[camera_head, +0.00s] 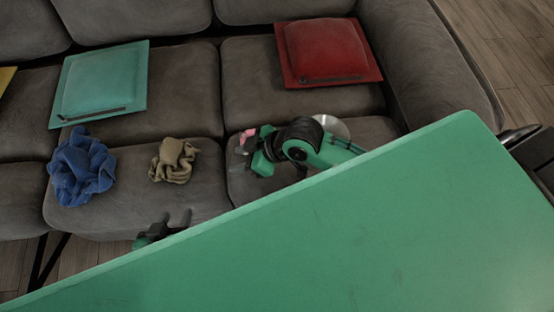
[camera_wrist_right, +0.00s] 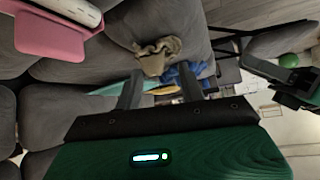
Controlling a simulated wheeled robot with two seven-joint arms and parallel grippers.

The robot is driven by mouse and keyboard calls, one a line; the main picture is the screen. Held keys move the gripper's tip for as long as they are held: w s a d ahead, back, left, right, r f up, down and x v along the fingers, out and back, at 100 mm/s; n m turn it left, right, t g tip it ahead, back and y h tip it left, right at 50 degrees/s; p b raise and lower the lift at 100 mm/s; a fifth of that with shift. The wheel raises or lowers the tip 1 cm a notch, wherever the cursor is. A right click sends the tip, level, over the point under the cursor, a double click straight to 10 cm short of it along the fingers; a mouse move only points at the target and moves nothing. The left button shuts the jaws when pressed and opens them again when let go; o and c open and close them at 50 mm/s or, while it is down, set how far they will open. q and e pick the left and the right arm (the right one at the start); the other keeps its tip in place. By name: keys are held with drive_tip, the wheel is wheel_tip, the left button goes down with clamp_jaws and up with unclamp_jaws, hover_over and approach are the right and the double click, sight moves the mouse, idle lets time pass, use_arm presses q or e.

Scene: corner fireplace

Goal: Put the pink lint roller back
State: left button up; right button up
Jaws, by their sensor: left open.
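The pink lint roller, a pink part with a white piece, shows large at the top left of the right wrist view (camera_wrist_right: 50,38). In the head view a small pink patch (camera_head: 248,134), likely the roller, shows beside my right gripper (camera_head: 241,155) over the sofa seat. In the right wrist view the fingers of this gripper (camera_wrist_right: 160,88) stand apart with nothing between them; the roller is outside them, to their left. My left gripper (camera_head: 176,217) is open and empty just beyond the green tabletop's edge, its arm hidden below.
The green tabletop (camera_head: 380,230) fills the near right. The grey sofa (camera_head: 180,95) holds a teal cushion (camera_head: 100,80), a red cushion (camera_head: 322,50), a blue cloth (camera_head: 80,168) and a beige cloth (camera_head: 173,160). A pale disc (camera_head: 334,127) shows behind my right arm.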

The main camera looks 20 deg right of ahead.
drive_tip(key=s+d+f+m+t+h, duration=0.1)
drive_tip(key=s+d+m+t+h, duration=0.2)
drive_tip(key=s+d+m, duration=0.3)
drive_tip(key=shift+s+f+m+t+h, duration=0.25)
drive_tip(key=shift+s+m+t+h, duration=0.05)
drive_tip(key=shift+s+m+t, duration=0.6)
